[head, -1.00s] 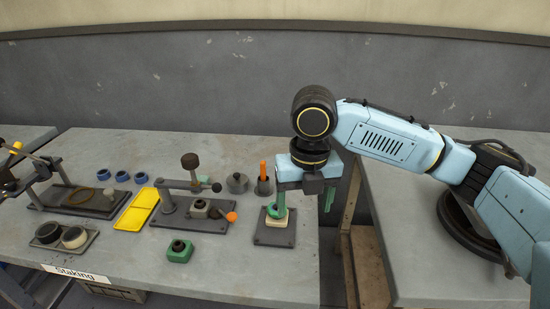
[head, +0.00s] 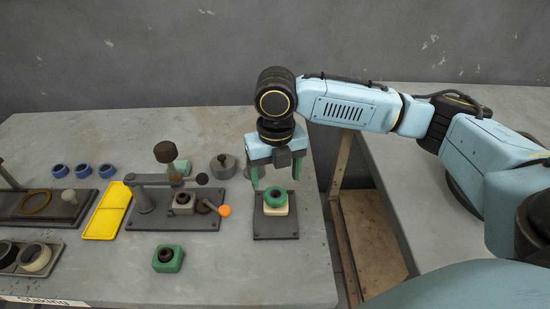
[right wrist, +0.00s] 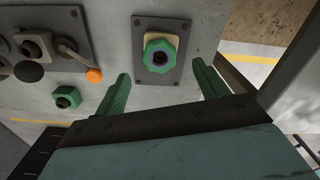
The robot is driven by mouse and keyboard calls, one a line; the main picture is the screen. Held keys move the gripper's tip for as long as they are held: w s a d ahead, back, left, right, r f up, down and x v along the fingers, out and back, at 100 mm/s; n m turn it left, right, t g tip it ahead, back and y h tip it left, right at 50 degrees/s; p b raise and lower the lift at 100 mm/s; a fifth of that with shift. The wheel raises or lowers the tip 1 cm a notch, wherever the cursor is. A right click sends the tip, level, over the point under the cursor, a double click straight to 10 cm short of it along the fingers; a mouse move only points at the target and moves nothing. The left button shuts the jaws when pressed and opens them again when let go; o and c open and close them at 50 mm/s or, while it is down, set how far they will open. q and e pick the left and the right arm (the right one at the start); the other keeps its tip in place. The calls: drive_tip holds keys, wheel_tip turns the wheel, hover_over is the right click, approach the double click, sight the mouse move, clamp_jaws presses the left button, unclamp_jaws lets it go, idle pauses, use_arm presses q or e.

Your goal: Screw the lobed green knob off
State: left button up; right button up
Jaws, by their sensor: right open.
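The lobed green knob (head: 275,197) sits on a cream block (head: 266,210) on a dark square plate (head: 277,229) near the table's right end. In the right wrist view the knob (right wrist: 160,54) shows lobes around a dark centre hole. My right gripper (head: 275,182) is open and empty, pointing down just behind the knob in the head view. In the right wrist view its two green fingers (right wrist: 160,82) stand wide apart, with the knob ahead of them, roughly midway between. No finger visibly touches the knob. My left gripper is not in view.
An arbor press (head: 172,203) with an orange-tipped handle stands left of the plate. A green square block (head: 168,258) lies in front of it. The table's right edge is close.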

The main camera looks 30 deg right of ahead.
sight(275, 196)
wheel_tip(275, 196, down, 4)
drive_tip(key=shift+f+b, duration=0.15)
drive_tip(key=shift+b, duration=0.25)
drive_tip(key=shift+f, duration=0.55)
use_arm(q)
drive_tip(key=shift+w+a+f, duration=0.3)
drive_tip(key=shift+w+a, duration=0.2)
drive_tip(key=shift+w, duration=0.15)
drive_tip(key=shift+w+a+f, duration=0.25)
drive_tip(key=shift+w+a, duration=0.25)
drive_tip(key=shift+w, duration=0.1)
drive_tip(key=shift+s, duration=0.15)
use_arm(e)
drive_tip(key=shift+c, duration=0.3)
